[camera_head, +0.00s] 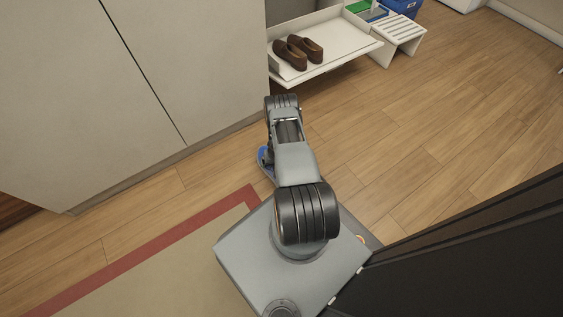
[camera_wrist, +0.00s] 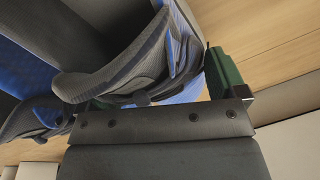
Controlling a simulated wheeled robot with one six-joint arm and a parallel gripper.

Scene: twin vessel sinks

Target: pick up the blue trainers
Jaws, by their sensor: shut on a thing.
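The blue trainers (camera_wrist: 30,62) are blue and dark grey and fill the upper left of the wrist view, close to the camera. My gripper (camera_wrist: 156,90) is shut on the trainers, with a green finger pad showing at the right against them. In the head view only a small blue and grey part of the trainers (camera_head: 264,158) shows beside my arm, low over the wooden floor. The rest of them and my gripper's fingers are hidden there by the arm. I cannot tell whether they touch the floor.
Brown loafers (camera_head: 298,52) stand on a low white shelf (camera_head: 345,52) ahead. A white slatted stool (camera_head: 398,38) is beside it. A pale cabinet (camera_head: 140,85) stands left, a dark panel (camera_head: 480,250) right. A red-edged mat (camera_head: 140,262) lies front left. Wooden floor is clear on the right.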

